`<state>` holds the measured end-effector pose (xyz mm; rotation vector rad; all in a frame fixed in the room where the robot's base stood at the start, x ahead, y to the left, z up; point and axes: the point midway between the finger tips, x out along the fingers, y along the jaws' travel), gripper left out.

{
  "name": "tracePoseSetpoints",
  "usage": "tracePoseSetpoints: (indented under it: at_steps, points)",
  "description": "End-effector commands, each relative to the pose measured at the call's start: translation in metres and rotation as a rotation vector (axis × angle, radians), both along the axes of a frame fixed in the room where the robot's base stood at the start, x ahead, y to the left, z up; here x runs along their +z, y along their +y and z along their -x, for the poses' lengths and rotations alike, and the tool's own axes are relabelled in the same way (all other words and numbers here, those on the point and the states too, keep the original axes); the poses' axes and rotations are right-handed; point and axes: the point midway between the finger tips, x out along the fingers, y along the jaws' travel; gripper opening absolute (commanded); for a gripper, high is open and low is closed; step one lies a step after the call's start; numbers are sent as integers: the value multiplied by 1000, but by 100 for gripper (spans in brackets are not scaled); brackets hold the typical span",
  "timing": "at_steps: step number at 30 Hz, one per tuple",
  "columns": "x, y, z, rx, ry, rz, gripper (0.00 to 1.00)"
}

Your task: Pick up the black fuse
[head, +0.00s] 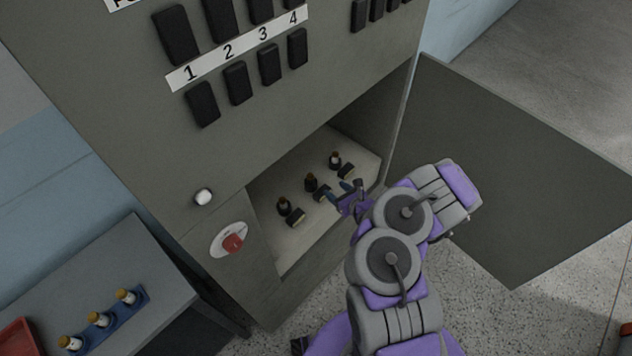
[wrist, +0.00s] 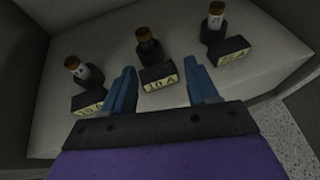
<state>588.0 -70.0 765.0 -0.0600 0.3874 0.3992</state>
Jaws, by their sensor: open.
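The black fuse (wrist: 149,48) has a brownish cap and stands upright in the middle of three holders inside the open cabinet compartment. It also shows in the head view (head: 311,183). My gripper (wrist: 160,72) is open and empty, reaching into the compartment. In the wrist view its two blue fingers are spread on either side of the middle block labelled "10 A" (wrist: 160,78), with the black fuse just beyond that block. The fingers appear apart from the fuse. In the head view my gripper (head: 340,192) is at the right side of the compartment.
Two pale-bodied fuses stand either side, left (wrist: 85,72) and right (wrist: 215,20), each with a labelled block. The compartment walls are close around. An open door panel (head: 510,170) is at right. A table at lower left bears a blue rack (head: 142,296) with three fuses.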

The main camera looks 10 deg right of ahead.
Motion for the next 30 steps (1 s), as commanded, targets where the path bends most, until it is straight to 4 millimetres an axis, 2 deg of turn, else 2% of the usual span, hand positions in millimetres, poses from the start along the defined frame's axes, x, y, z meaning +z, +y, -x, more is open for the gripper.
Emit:
tracePoseSetpoints:
  at_steps: [1,3,9,17,20,26,30]
  points:
    - [-5,10,-6,9,-1,5,59]
    - [-9,17,-16,10,-1,10,59]
    - [-21,22,-45,7,-5,1,59]
    - [-27,19,-64,1,-4,-12,59]
    - [-28,27,-69,3,-4,-7,59]
    - [-34,53,-91,7,-6,5,59]
    - [-40,56,-103,6,-3,3,59]
